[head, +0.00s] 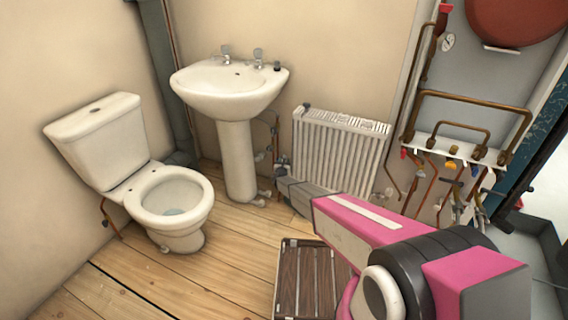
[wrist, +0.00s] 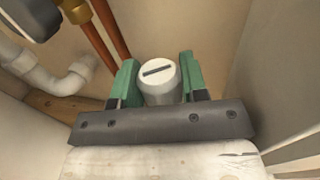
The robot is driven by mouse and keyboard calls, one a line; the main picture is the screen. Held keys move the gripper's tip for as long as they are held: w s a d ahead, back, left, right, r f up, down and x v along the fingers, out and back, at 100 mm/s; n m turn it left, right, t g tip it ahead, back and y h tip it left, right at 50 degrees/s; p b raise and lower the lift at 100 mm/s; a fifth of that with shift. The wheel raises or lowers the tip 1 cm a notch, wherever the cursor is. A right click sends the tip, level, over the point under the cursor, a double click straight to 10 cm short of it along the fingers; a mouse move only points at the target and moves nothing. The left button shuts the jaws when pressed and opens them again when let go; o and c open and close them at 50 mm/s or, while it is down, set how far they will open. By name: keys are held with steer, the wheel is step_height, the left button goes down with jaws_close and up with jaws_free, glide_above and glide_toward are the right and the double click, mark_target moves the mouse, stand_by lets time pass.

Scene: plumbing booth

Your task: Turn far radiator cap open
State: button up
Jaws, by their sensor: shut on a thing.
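The white radiator cap (wrist: 160,88) sits between the two green fingers of my gripper (wrist: 158,75) in the wrist view. Its round top faces the camera and has a dark line across it, slightly tilted. The fingers are shut on its sides. In the head view the white radiator (head: 340,150) stands against the wall, and my gripper (head: 281,182) reaches its lower left corner. The cap is too small to make out clearly there.
Copper pipes (wrist: 108,35) and a white waste pipe (wrist: 60,80) run close to my gripper's left. The basin pedestal (head: 238,160) and toilet (head: 170,205) stand left. A slatted brown crate (head: 284,275) lies on the wooden floor below my arm. Pipework (head: 460,130) hangs at the right.

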steer(key=o, duration=0.9)
steer(key=shift+o, duration=0.2)
steer(key=shift+s, duration=0.15)
steer(key=s+a, duration=0.1)
steer(key=s, duration=0.9)
steer(key=shift+s, duration=0.3)
